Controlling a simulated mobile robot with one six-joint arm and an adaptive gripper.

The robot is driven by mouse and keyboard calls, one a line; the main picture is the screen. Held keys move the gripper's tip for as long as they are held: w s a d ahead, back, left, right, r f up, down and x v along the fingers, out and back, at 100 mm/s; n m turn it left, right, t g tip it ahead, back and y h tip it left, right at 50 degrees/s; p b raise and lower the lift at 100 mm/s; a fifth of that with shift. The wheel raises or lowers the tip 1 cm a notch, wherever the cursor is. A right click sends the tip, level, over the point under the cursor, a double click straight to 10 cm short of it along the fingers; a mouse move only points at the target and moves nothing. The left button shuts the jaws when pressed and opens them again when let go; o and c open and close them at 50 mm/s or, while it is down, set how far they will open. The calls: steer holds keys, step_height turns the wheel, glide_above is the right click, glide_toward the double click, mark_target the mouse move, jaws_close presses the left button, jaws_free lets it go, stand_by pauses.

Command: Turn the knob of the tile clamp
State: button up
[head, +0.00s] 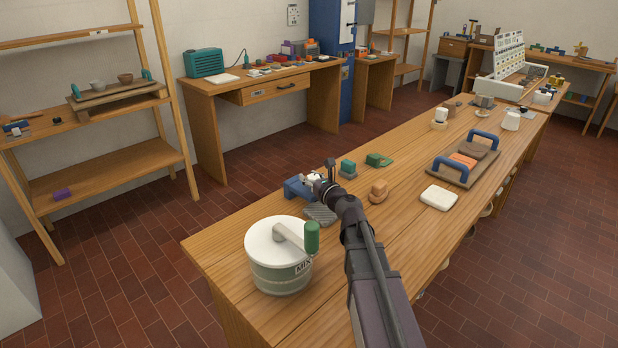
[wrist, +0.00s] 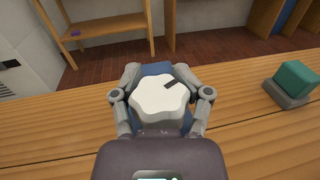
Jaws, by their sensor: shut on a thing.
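The tile clamp (head: 295,187) is a small blue device on the wooden bench, behind the white-lidded pot. Its white knob (wrist: 160,100) is lobed, with a dark mark on its top toward the upper right in the wrist view. My gripper (wrist: 161,98) has one finger on each side of the knob and is shut on it. In the head view my gripper (head: 323,178) reaches the clamp from the right and partly covers it. The blue clamp body (wrist: 155,69) shows behind the knob in the wrist view. Its lower part is hidden by my gripper.
A pot marked MIX (head: 279,265) with a green-handled crank stands close in front of the clamp. A grey ribbed piece (head: 320,214) lies between them. A green block on a grey base (wrist: 290,82) is right of the clamp. A white slab (head: 439,197) lies farther right.

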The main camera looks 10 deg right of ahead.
steer(key=shift+d+m+t+h, duration=0.2)
steer(key=shift+m+t+h, duration=0.15)
steer(key=shift+m+h, duration=1)
steer(key=shift+d+m+t+h, duration=0.3)
steer(key=shift+m+h, duration=0.45)
steer(key=shift+h, duration=1.5)
steer(key=o, duration=1)
steer(key=shift+a+r, duration=0.1)
steer(key=shift+c, duration=0.2)
steer(key=shift+s, duration=0.15)
steer(key=shift+s, duration=3.65)
